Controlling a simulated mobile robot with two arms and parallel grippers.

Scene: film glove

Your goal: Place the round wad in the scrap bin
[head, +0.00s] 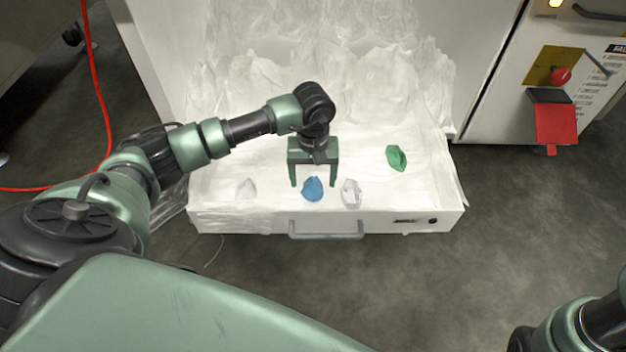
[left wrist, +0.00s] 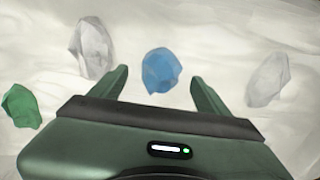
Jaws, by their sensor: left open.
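A round blue wad (head: 312,189) lies in the open white drawer (head: 400,220), near its front edge. It also shows in the left wrist view (left wrist: 161,69), just beyond and between the fingertips. My left gripper (head: 313,184) is open and points down at the blue wad, with a finger to each side. I cannot tell whether the fingers touch it. A whitish crumpled wad (head: 350,193) lies close to its right, a pale wad (head: 246,189) to its left, and a green wad (head: 396,158) farther back right. I cannot identify a scrap bin. My right gripper is out of view.
Crumpled translucent film (head: 330,90) is heaped at the back of the drawer. A white cabinet with a red box (head: 555,122) stands at the right. A red hose (head: 100,100) runs at the left. The grey floor in front of the drawer is clear.

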